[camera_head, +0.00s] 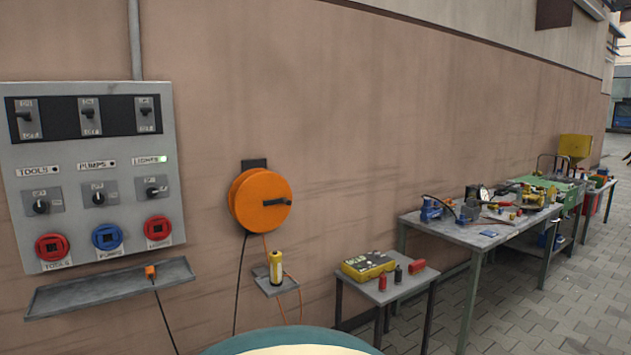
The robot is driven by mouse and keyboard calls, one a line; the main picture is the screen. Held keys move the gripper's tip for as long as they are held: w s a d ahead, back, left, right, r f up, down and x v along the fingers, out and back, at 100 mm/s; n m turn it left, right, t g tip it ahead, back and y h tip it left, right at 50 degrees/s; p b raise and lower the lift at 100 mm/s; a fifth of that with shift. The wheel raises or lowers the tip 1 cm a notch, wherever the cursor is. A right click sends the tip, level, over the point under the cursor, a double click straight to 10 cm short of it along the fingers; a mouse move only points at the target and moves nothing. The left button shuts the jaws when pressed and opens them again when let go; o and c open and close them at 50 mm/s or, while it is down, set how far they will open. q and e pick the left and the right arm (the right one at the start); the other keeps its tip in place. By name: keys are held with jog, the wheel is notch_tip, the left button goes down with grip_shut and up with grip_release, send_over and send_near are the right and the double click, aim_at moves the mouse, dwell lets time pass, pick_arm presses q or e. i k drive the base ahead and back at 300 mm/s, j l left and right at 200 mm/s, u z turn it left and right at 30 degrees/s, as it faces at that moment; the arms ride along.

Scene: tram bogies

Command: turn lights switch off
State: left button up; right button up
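A grey control panel (90,205) hangs on the wall at the left. Neither of my grippers shows in the head view.
A narrow shelf (100,291) with an orange plug juts out below the panel. An orange cable reel (261,201) is on the wall to the right. A small table (385,295) and a long workbench (475,234) with tools stand further right.

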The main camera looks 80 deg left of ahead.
aim_at(151, 191)
jog(key=u, duration=3.55)
jog(key=i+l, duration=0.1)
jog(key=i, duration=0.35)
jog(key=i+l+u, duration=0.1)
jog(key=i, duration=0.4)
